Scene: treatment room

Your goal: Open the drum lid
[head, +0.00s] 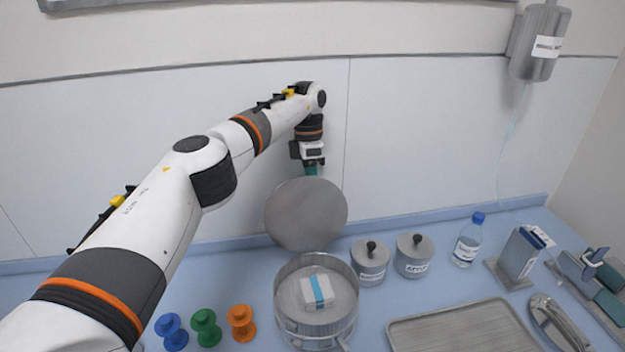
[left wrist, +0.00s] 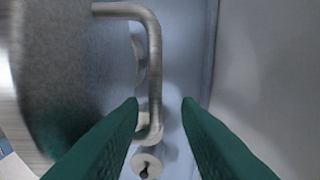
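The drum (head: 281,318) is an open, round, perforated metal container on the blue counter. Its round grey lid (head: 306,214) is swung up and stands steeply tilted at the drum's back edge. My left gripper (head: 312,171) is at the lid's top edge, and its fingertips are partly hidden behind the lid. In the left wrist view, the bent metal lid handle (left wrist: 155,65) runs down between the two green fingers (left wrist: 162,105). The fingers are apart, with a clear gap to the right of the handle. My right gripper is not in view.
A white pack with a blue stripe (head: 308,290) lies in the drum. Two lidded canisters (head: 369,265) (head: 413,258) and a bottle (head: 466,245) stand to the right. A metal tray (head: 460,330) lies in front. Several coloured spools (head: 206,328) stand left. The wall is close behind.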

